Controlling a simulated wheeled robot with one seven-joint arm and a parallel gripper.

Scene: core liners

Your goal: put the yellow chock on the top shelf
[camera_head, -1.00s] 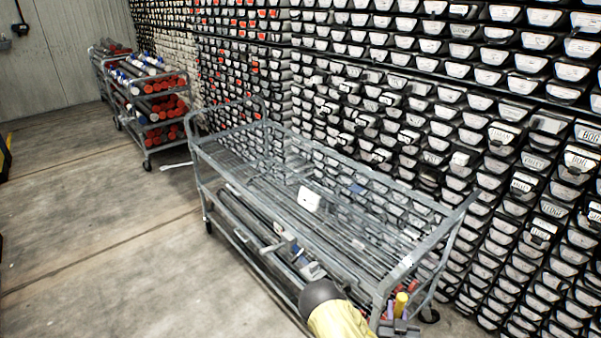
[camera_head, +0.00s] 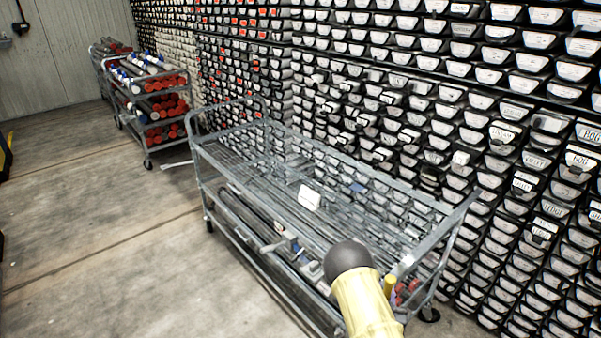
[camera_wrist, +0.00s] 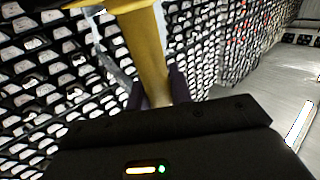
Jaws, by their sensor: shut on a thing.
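The yellow chock (camera_wrist: 148,50) is held between the dark fingers of my gripper (camera_wrist: 157,92) in the wrist view, its upper end cut off by the picture edge. In the head view a yellow piece of the chock (camera_head: 390,285) shows beside my yellow arm link, at the near right end of the grey metal cart. My arm hides the gripper there. The cart's top shelf (camera_head: 235,165) is an open wire surface inside a raised rail. I cannot tell whether the chock is above the shelf or beside it.
A white card (camera_head: 309,198) sits on the cart. Long bars lie on the cart's lower level, and red items (camera_head: 408,290) sit near its right end. A wall of labelled core trays (camera_head: 430,120) stands close behind. Open floor (camera_head: 110,250) lies to the left.

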